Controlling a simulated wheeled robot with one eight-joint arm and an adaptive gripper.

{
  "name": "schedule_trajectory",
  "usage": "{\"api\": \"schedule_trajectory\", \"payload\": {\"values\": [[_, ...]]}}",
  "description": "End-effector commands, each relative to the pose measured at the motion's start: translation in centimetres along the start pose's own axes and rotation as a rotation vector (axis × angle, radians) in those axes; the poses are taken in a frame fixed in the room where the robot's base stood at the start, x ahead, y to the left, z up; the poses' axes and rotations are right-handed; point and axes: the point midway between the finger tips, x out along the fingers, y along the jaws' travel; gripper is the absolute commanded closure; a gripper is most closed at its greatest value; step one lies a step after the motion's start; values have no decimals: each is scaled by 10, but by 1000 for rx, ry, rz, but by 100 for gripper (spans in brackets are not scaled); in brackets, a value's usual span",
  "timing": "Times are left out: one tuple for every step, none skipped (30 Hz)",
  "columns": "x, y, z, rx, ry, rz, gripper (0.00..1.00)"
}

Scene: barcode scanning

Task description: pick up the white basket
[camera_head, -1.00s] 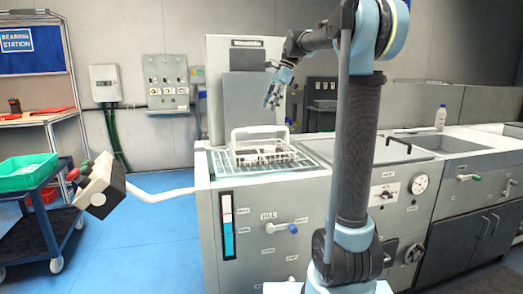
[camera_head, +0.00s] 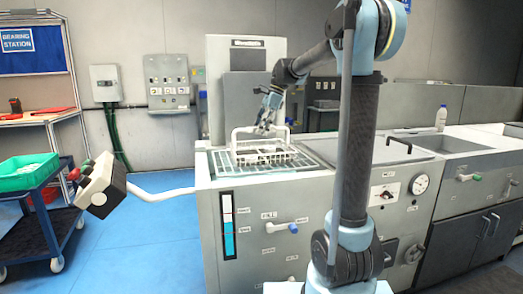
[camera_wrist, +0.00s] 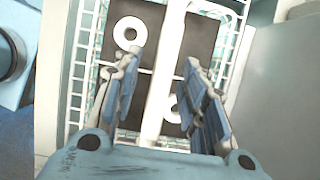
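The white basket (camera_head: 262,155) stands upright on the wire grate of the washing machine's worktop in the head view. Its tall handle runs across the top. In the wrist view the handle bar (camera_wrist: 163,75) passes between my gripper's fingers, and the basket's wire side (camera_wrist: 88,60) shows beyond them. My gripper (camera_head: 268,122) points down at the handle from above. In the wrist view my gripper (camera_wrist: 160,100) is open, with a finger on each side of the bar and a visible gap. White rings (camera_wrist: 130,33) lie on the dark basket floor.
The grate (camera_head: 222,163) lies around the basket. A grey machine housing (camera_head: 245,105) stands behind it. A blue cart with a green bin (camera_head: 28,172) stands at the left.

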Motion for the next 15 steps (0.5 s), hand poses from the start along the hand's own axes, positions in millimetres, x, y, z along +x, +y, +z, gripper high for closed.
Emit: {"api": "schedule_trajectory", "payload": {"values": [[0,0,-1,1,0,0,61],[0,0,-1,1,0,0,61],[0,0,-1,1,0,0,61],[0,0,-1,1,0,0,61],[0,0,-1,1,0,0,61],[0,0,-1,1,0,0,61],[0,0,-1,1,0,0,68],[0,0,-1,1,0,0,74],[0,0,-1,1,0,0,84],[0,0,-1,1,0,0,90],[0,0,-1,1,0,0,97],[0,0,-1,1,0,0,100],[0,0,-1,1,0,0,100],[0,0,-1,1,0,0,100],[0,0,0,1,0,0,100]]}}
